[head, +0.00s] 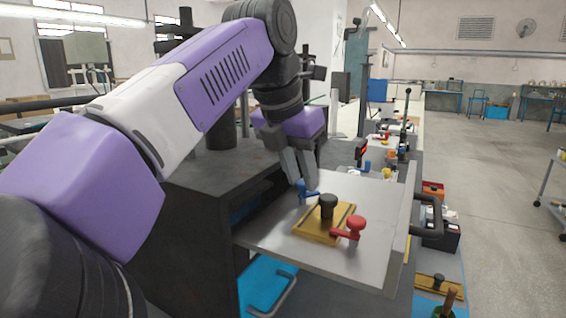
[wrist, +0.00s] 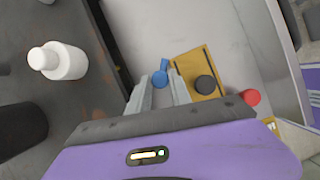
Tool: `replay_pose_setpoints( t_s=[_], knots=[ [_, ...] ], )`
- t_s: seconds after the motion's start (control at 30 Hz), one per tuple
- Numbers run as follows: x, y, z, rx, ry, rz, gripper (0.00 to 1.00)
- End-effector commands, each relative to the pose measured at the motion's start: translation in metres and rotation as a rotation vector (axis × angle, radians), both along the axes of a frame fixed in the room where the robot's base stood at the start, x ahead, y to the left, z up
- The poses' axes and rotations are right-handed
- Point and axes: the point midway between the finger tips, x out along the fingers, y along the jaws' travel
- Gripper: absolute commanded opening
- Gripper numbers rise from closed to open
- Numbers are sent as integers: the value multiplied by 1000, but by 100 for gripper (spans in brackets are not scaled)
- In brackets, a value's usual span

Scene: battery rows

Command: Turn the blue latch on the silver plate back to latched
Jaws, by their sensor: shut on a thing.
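The silver plate (head: 275,236) is a flat tray-like surface sticking out of a dark cabinet; it also shows in the wrist view (wrist: 215,22). A blue latch (head: 308,192) stands on it beside a yellow block (head: 310,228) with a black knob (head: 328,206). A red latch (head: 349,228) is on the block's other side. My gripper (head: 305,183) is down at the blue latch, its fingers shut on it. In the wrist view the blue latch (wrist: 161,76) shows between and just beyond the fingertips. The fingers hide part of it.
The dark cabinet top (head: 205,165) lies left of the plate. A white bottle (wrist: 60,60) stands on a dark surface in the wrist view.

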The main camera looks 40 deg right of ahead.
Motion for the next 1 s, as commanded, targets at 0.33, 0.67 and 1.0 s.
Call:
replay_pose_setpoints(
  t_s=[0.33,0.67,1.0],
  knots=[
    [3,0,5,-1,2,-329,0],
    [5,-2,4,-2,2,-636,0],
    [7,-3,2,-1,0,-876,0]
  ],
)
